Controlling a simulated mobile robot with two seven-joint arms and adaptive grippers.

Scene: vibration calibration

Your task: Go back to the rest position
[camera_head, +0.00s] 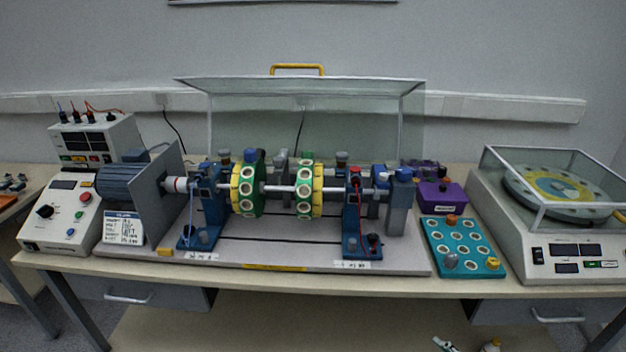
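The clear guard (300,85) with a yellow handle (297,68) is raised behind the shaft. Small white, dark and yellow parts (491,346) show at the bottom edge, too cut off to identify.
A control box (62,225) stands left, with a cabled instrument (95,142) behind. Right of the rig are a teal tray (464,262), a purple box (441,198) and a balance machine (555,240) under a clear cover. The bench's front strip is narrow and mostly clear.

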